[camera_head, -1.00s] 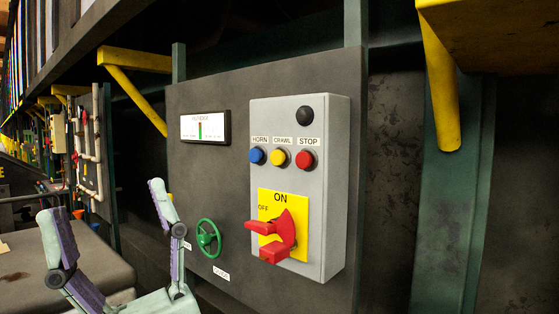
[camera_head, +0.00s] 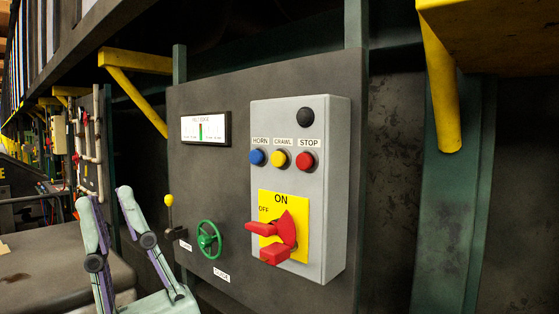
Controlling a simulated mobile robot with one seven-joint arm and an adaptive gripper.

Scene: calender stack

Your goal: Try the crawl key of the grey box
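The grey box (camera_head: 335,180) is mounted on a dark panel. Its yellow crawl key (camera_head: 280,159), under the CRAWL label, sits between the blue horn key (camera_head: 257,157) and the red stop key (camera_head: 305,161). A black round part (camera_head: 306,115) is above them. A red rotary handle (camera_head: 278,238) sits on a yellow ON/OFF plate below; I cannot tell its exact setting. My gripper (camera_head: 103,198) is left of and lower than the box, well apart from it. Its two fingers point up with a gap between them, and nothing shows in the gap.
Yellow brackets (camera_head: 440,90) jut out above right. A flat dark surface (camera_head: 45,265) lies at lower left.

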